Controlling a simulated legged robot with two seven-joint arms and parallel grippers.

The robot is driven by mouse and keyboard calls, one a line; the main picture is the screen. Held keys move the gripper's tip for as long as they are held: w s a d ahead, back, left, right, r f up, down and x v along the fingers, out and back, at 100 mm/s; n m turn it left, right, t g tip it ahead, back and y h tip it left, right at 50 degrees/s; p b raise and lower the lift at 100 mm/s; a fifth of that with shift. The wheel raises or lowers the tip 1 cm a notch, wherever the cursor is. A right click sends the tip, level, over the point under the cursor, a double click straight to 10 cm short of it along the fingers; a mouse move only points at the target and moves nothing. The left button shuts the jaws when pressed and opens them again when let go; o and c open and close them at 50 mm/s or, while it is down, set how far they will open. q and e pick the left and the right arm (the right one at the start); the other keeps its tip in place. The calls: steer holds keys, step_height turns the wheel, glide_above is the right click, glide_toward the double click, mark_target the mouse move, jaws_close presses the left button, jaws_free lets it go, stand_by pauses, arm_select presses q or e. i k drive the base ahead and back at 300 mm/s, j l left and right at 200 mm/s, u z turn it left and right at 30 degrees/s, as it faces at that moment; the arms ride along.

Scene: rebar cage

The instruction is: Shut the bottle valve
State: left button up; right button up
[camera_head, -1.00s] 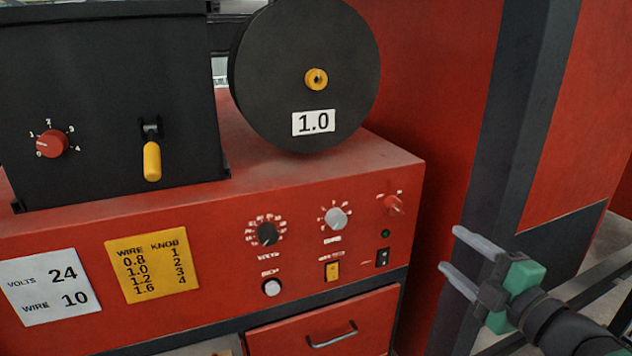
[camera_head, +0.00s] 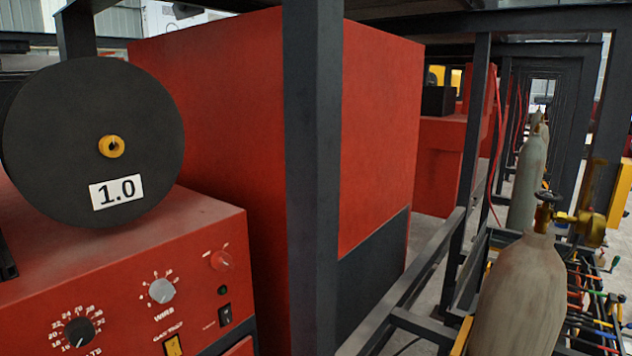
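A grey gas bottle (camera_head: 517,295) stands upright at the lower right, its lower part cut off by the frame. On its top is a brass valve with a dark round handwheel (camera_head: 547,198). A brass regulator (camera_head: 590,226) sits to the right of the valve. I cannot tell from here whether the valve is open or shut. Neither of my grippers shows in this view.
A red welding machine (camera_head: 100,270) with knobs and a black wire spool (camera_head: 60,150) stands at the left. A dark upright post (camera_head: 313,180) and a red cabinet (camera_head: 375,130) fill the middle. Another grey bottle (camera_head: 527,175) stands farther back. Rails (camera_head: 415,275) run left of the near bottle.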

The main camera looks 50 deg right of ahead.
mark_target(548, 196)
steer(key=l+z, duration=0.1)
steer(key=z, duration=4.2)
steer(key=k+j, duration=0.05)
steer(key=j, duration=0.05)
